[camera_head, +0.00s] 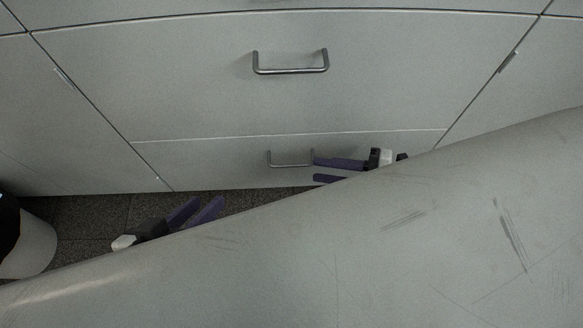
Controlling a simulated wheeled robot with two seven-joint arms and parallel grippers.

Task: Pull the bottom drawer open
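The bottom drawer (220,160) is the low grey front under a larger drawer, and it looks closed. Its metal bar handle (290,164) is near the middle of the front. My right gripper (316,171) has two purple fingers pointing left, spread apart, with their tips near the right end of the handle. I cannot tell whether they touch it. My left gripper (205,204) is low, over the dark floor in front of the cabinet, with its purple fingers spread and nothing seen between them. A large grey surface hides the lower right of the view.
A larger drawer (180,80) with its own bar handle (290,70) is above the bottom drawer. Cabinet doors (60,130) flank the drawers. Dark tiled floor (95,215) shows at the lower left.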

